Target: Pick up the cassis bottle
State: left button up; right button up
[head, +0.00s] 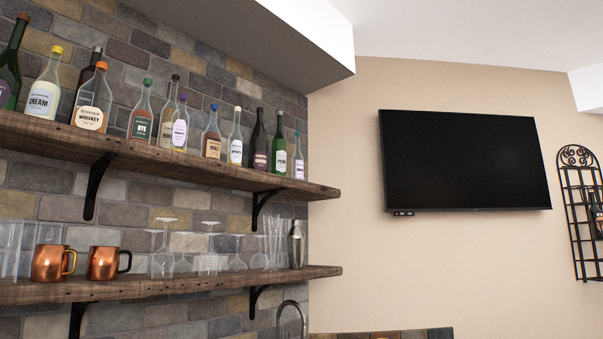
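Several bottles stand in a row on the upper wooden shelf in the head view. I cannot read a cassis label on any of them. A clear bottle with a lilac label (180,132) stands near the middle of the row. Readable labels include a cream bottle (43,99), a whiskey bottle (93,115) and a rye bottle (141,125). Neither of my grippers is in view.
The upper shelf (150,158) and lower shelf (170,284) are fixed to a stone wall. Copper mugs (103,263), upturned glasses (163,262) and a metal shaker (296,245) stand on the lower one. A television (463,160) and a black rack (578,215) are on the right.

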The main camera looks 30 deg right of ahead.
aim_at(298, 161)
jog(key=i+l+z, duration=0.2)
jog(key=l+z, duration=0.2)
jog(key=i+l+z, duration=0.3)
jog(key=z, duration=0.15)
jog(key=l, duration=0.1)
